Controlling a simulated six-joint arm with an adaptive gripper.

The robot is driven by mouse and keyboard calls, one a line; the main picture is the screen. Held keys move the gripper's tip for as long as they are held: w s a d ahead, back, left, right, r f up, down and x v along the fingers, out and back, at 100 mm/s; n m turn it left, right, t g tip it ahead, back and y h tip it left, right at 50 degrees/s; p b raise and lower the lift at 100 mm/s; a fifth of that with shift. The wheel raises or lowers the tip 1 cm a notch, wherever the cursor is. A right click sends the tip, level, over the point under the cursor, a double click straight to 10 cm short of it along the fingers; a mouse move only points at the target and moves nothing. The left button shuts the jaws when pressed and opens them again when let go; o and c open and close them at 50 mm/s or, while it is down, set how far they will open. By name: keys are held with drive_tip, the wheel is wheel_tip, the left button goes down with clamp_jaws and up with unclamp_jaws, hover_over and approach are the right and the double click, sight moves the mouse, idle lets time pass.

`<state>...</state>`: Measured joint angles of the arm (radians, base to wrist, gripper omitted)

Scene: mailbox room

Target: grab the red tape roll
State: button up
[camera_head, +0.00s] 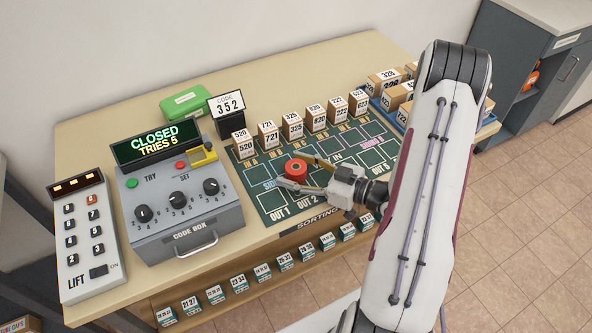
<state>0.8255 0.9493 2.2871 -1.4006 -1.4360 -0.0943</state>
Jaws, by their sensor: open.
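The red tape roll (296,169) lies on the green sorting mat (262,172), left of the mat's middle. It has a small dark hole in its top. My gripper (292,171) reaches in from the right, low over the mat. Its two fingers are spread apart, one on the far side of the roll and one on the near side. The roll is between the fingers. I cannot tell whether either finger touches it.
A row of numbered boxes (292,126) stands along the mat's far edge. The grey code box (182,210) and the lift keypad (84,240) are at left. A code sign (227,104) and green case (187,101) stand behind. A blue tray (397,115) with boxes is at right.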

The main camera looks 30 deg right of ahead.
sight(296, 167)
idle(0.4)
drive_tip(key=c, duration=1.2)
drive_tip(key=shift+r, duration=0.15)
drive_tip(key=shift+c, duration=0.2)
drive_tip(key=shift+r, duration=4.85)
